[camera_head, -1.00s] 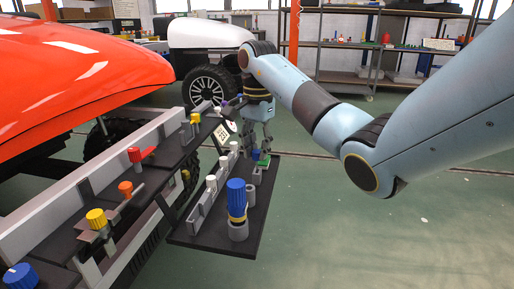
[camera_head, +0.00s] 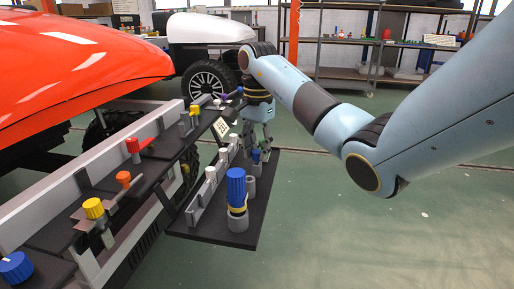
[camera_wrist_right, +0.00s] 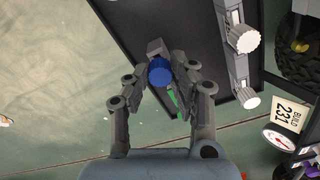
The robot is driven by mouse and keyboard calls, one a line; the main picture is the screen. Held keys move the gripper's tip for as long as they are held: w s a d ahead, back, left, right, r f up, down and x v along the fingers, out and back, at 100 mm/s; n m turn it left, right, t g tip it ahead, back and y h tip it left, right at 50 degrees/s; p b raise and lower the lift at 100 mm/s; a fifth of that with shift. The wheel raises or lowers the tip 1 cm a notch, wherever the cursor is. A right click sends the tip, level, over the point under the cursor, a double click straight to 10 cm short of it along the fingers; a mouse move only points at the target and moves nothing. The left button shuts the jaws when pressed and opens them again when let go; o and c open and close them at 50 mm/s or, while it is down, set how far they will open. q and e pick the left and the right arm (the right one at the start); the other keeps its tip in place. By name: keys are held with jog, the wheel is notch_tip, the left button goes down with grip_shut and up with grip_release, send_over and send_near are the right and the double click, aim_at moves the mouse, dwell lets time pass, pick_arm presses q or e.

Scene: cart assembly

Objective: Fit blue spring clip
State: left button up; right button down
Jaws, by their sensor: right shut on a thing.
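The blue spring clip (camera_wrist_right: 160,71) shows in the right wrist view as a round blue head between the fingertips. My right gripper (camera_wrist_right: 160,78) is shut on it, above the black tray. A grey block touches or sits just beyond the blue head; I cannot tell which. In the head view the right gripper (camera_head: 257,150) points down at the tray's far end, with a small blue tip (camera_head: 256,156) under its fingers. Whether the clip is seated or clear of the tray is hidden. My left gripper is out of view.
The black tray (camera_head: 215,240) carries a large blue knob with a yellow band (camera_head: 236,186), grey sockets and a rail with white knobs (camera_head: 211,174). The orange-bodied cart (camera_head: 70,60) stands left, its shelf bearing red, orange, yellow and blue knobs. Open floor lies right.

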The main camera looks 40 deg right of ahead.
jog(key=shift+f, duration=0.45)
jog(key=c, duration=1)
grip_release()
jog(key=shift+c, duration=0.2)
